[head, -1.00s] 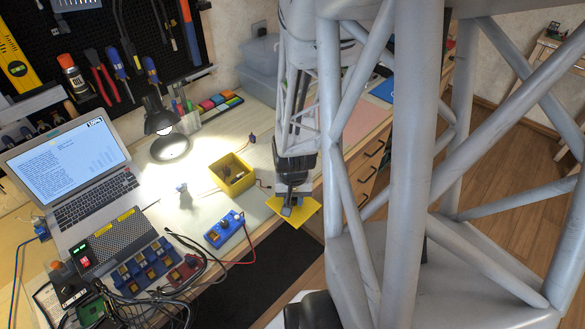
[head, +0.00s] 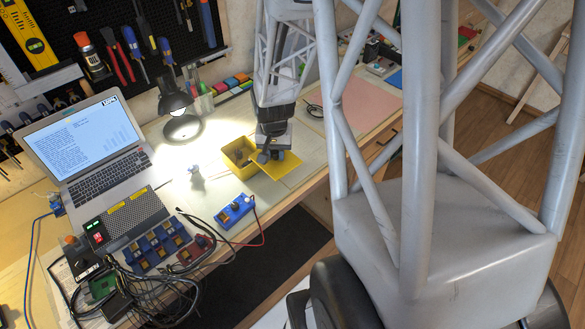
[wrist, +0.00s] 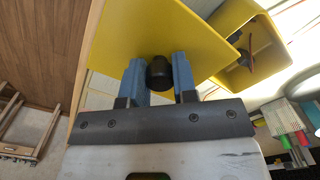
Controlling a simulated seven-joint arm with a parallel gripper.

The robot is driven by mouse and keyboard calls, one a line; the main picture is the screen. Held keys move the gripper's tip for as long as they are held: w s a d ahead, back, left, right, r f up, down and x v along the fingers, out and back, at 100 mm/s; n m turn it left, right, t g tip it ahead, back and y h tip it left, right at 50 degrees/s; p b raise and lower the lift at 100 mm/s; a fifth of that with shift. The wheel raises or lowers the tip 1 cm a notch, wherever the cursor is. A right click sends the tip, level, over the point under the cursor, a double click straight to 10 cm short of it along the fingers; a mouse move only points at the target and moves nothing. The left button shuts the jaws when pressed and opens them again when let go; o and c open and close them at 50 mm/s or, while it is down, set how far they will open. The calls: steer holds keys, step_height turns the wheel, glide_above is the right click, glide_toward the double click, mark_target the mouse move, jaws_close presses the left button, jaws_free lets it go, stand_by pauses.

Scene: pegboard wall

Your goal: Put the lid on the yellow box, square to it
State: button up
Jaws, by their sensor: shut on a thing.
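The yellow box (head: 229,159) stands open on the workbench, right of the lamp; its open top and something dark inside show in the wrist view (wrist: 265,72). The lid is a flat yellow plate (head: 284,170) with a dark round knob (wrist: 159,73). My gripper (head: 271,156) is shut on the lid's knob, with one blue finger on each side of it in the wrist view (wrist: 159,80). The lid is beside the box, on its right, not over the opening. In the wrist view the lid's edge comes close to the box; I cannot tell whether they touch.
A desk lamp (head: 182,125) and a laptop (head: 88,150) stand left of the box. A blue switch box (head: 235,212) with a red wire lies in front. A pink sheet (head: 365,103) lies on the bench to the right.

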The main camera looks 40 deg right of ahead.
steer(key=w+a+r, duration=0.2)
steer(key=w, duration=0.4)
steer(key=w+a+r, duration=0.2)
steer(key=w, duration=0.4)
steer(key=shift+r, duration=0.2)
steer(key=shift+f, duration=0.25)
steer(key=shift+f, duration=2.9)
steer(key=shift+f, duration=0.25)
steer(key=o, duration=1.5)
steer(key=shift+r, duration=0.25)
step_height(320, 180, up, 6)
steer(key=shift+r, duration=0.25)
stand_by(0.7)
